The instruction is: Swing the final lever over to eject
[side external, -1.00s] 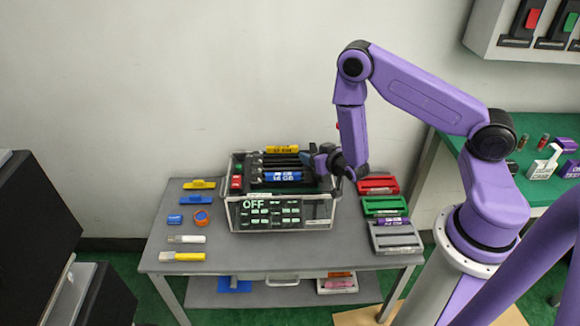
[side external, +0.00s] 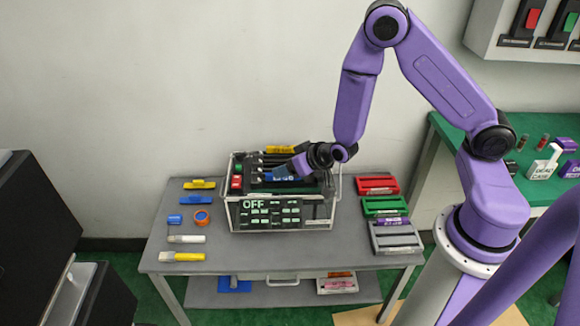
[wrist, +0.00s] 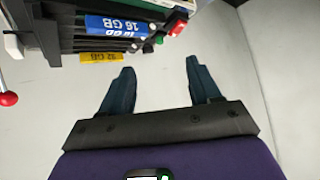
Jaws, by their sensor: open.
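An open-topped clear case (side external: 280,228) with a dark front panel reading OFF stands on the grey cart. Several dark modules sit in its top, with a blue label (wrist: 118,26) reading 16 GB and a yellow label (wrist: 101,57) reading 32 GB. A red ball knob on a thin metal rod (wrist: 8,98) shows at the left edge of the wrist view; I cannot tell if it is the final lever. My gripper (wrist: 160,75) is open, with nothing between its fingers. In the side view my gripper (side external: 290,168) is over the case's right part, hiding some modules.
Red (side external: 376,184), green (side external: 384,206) and grey (side external: 395,237) trays lie right of the case. Several small yellow, blue, orange and white items lie to its left. A green bench (side external: 500,128) stands at the right.

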